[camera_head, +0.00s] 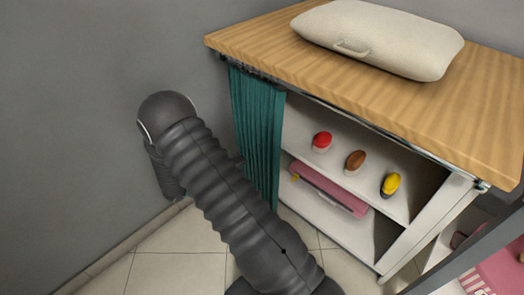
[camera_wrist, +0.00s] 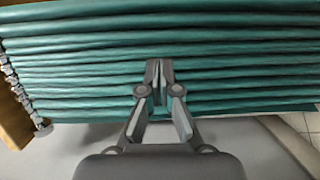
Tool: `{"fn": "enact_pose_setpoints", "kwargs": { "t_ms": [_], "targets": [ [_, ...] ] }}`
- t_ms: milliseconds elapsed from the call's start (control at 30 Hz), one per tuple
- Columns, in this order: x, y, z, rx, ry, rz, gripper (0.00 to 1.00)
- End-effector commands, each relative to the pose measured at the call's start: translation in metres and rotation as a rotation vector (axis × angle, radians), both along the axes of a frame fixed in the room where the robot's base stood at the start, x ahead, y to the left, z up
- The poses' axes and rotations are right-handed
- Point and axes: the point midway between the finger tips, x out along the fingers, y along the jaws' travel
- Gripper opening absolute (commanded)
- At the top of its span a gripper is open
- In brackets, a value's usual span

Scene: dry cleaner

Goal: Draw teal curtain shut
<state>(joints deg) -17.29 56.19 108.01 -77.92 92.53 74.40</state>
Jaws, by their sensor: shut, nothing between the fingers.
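The teal curtain (camera_head: 258,130) hangs gathered in folds at the left end of the shelf unit, below the wooden top, leaving most of the front uncovered. In the wrist view the curtain (camera_wrist: 80,62) fills the upper part, its folds running across the picture, with its rings (camera_wrist: 22,85) at the left. My gripper (camera_wrist: 159,68) is shut and empty, its fingertips in front of the folds near the curtain's lower edge in that picture. I cannot tell whether they touch the cloth. In the head view my gripper is not clearly visible beside the curtain.
The shelf unit's wooden top (camera_head: 400,95) carries a cream cushion-like bag (camera_head: 380,40). Its shelves hold red (camera_head: 322,141), brown (camera_head: 355,160) and yellow (camera_head: 390,184) topped items and a pink box (camera_head: 328,188). A grey wall (camera_head: 80,100) stands close on the left.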

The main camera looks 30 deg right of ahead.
Motion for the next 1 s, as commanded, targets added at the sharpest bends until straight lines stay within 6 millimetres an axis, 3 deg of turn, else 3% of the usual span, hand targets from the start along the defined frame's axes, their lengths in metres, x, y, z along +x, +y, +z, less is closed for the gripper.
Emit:
{"fn": "enact_pose_setpoints", "kwargs": {
  "t_ms": [233, 700, 1000],
  "targets": [
    [0.004, -0.012, -0.006, -0.017, -0.005, 0.015, 0.00],
    [0.011, -0.084, -0.005, -0.015, -0.004, 0.015, 0.00],
    [0.013, -0.098, -0.006, -0.014, -0.004, 0.017, 0.00]
  ]
}}
